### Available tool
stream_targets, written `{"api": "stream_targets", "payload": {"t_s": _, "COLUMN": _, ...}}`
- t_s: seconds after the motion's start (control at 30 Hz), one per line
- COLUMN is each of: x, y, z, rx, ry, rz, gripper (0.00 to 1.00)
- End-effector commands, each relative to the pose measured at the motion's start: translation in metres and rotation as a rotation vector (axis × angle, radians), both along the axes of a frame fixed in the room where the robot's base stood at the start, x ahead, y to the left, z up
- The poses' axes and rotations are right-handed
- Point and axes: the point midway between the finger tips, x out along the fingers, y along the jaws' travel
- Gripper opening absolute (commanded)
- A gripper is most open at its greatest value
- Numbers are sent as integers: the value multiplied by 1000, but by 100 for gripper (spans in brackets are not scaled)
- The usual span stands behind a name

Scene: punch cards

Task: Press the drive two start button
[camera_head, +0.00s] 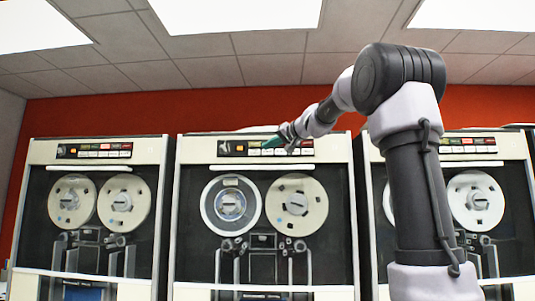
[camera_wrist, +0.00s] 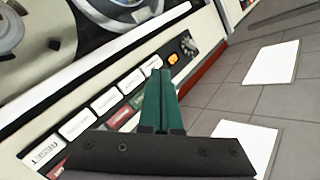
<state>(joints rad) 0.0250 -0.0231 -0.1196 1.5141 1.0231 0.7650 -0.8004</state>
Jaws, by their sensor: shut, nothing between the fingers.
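Three tape drives stand in a row in the head view: left (camera_head: 97,150), middle (camera_head: 267,160) and right (camera_head: 478,150). The middle drive's button panel (camera_head: 306,151) is partly hidden by my gripper (camera_head: 272,143). In the wrist view my gripper (camera_wrist: 160,76) has its green fingers shut and empty, over or in front of the panel. A white button marked RESET (camera_wrist: 42,152) and other white buttons (camera_wrist: 104,102) run up towards the fingertips. Coloured buttons (camera_wrist: 120,118) lie beside them. The start button's label is not readable. Contact cannot be told.
An orange lit indicator (camera_wrist: 173,59) and a dark knob (camera_wrist: 188,45) sit just beyond the fingertips. A light bar (camera_wrist: 95,53) runs along the drive between buttons and reels. My arm covers part of the right drive in the head view.

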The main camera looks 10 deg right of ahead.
Motion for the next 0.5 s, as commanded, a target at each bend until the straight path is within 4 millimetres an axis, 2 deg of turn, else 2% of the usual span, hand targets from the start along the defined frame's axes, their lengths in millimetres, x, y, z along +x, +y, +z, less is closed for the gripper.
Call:
{"api": "stream_targets", "payload": {"t_s": 0.2, "x": 30, "y": -10, "z": -1, "rx": 0, "ry": 0, "rz": -1, "gripper": 0}}
{"api": "stream_targets", "payload": {"t_s": 0.5, "x": 52, "y": -17, "z": 0, "rx": 0, "ry": 0, "rz": -1, "gripper": 0}}
